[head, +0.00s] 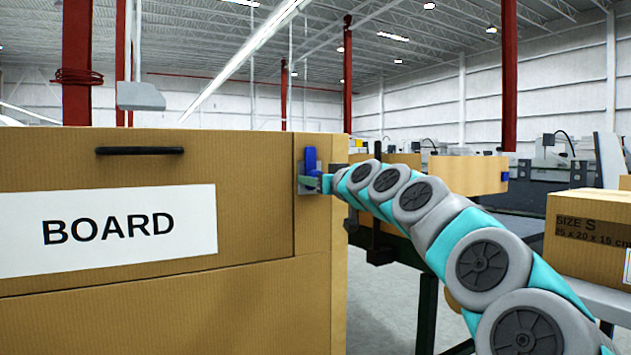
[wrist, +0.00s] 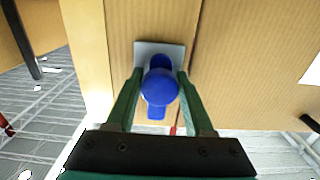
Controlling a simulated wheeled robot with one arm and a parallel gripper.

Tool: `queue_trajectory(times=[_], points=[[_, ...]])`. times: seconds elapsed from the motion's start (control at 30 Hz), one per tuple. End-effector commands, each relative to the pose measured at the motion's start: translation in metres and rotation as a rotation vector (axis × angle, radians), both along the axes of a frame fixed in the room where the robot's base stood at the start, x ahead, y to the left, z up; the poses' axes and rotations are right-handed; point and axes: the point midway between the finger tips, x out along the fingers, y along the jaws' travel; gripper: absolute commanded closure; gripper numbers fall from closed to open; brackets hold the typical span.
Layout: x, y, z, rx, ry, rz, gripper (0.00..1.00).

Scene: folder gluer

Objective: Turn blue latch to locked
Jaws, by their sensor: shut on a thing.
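The blue latch (head: 311,160) sits on a small grey plate (wrist: 146,47) on the narrow panel right of the BOARD door (head: 245,170). Its long part stands upright in the head view. In the wrist view the latch (wrist: 159,87) has a round knob in front, hiding part of the bar behind it. My gripper (head: 310,182) reaches it from the right. In the wrist view the two green fingers of my gripper (wrist: 160,76) lie on either side of the latch, shut on it. No locked or unlocked marking is readable.
A black door handle (head: 140,150) is above the white BOARD sign (head: 110,232). A cardboard box (head: 588,235) marked SIZE S stands on a table at the right. A dark green machine frame (head: 427,310) stands behind my arm. Open floor (head: 378,310) shows right of the cabinet.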

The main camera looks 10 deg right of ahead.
Motion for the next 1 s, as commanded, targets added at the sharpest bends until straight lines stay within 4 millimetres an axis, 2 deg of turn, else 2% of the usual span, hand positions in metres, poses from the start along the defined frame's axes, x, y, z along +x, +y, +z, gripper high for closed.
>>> queue_trajectory(times=[0.07,0.33,1.0], points=[[0.0,0.0001,0.0,0.0,0.0,0.0,0.69],[-0.0001,0.0001,0.0001,0.0,0.0,0.0,0.99],[0.0002,0.0002,-0.0024,-0.018,-0.006,0.0,1.0]])
